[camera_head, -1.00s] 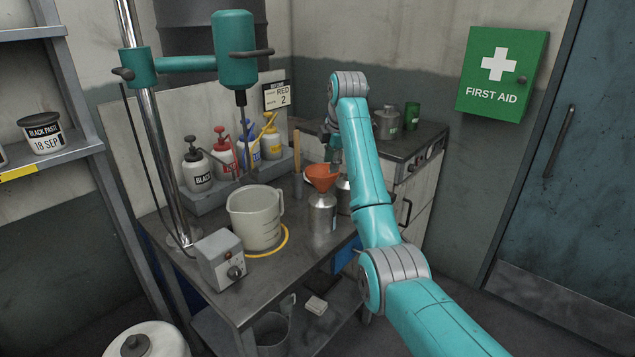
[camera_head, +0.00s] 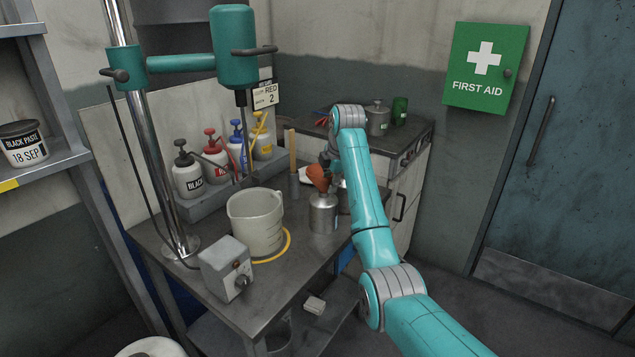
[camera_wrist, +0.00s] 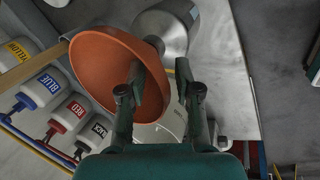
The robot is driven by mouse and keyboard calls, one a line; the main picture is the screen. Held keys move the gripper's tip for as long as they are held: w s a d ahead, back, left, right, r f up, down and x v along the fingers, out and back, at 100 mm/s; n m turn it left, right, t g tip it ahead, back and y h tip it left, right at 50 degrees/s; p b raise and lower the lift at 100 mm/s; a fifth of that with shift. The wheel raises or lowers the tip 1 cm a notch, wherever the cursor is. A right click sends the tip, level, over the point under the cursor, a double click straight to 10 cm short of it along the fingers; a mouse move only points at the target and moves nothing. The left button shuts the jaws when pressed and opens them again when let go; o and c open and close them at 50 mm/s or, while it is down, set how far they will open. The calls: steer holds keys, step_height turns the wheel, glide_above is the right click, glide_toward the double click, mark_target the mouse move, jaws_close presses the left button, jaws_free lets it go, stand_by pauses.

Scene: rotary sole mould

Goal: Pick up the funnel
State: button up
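The orange funnel (camera_head: 319,177) is tilted at the mouth of a metal can (camera_head: 323,214) on the bench. In the wrist view the funnel (camera_wrist: 95,65) shows its hollow side, left of the can (camera_wrist: 165,35). My gripper (camera_wrist: 163,80) has its fingers visibly apart. The left finger overlaps the inside of the funnel, and the right finger lies outside its rim. The funnel's edge reaches between the fingers, but I see no clear grip on it. The funnel's spout is hidden. In the head view my gripper is largely hidden by the wrist and funnel.
A translucent jug (camera_head: 256,224) and a control box (camera_head: 226,267) stand left of the can. Labelled pump bottles (camera_head: 188,176) line the rear rack. A wooden stick (camera_head: 292,150) stands behind the can. The side cabinet (camera_head: 412,138) is at right.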

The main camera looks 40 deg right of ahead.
jaws_close()
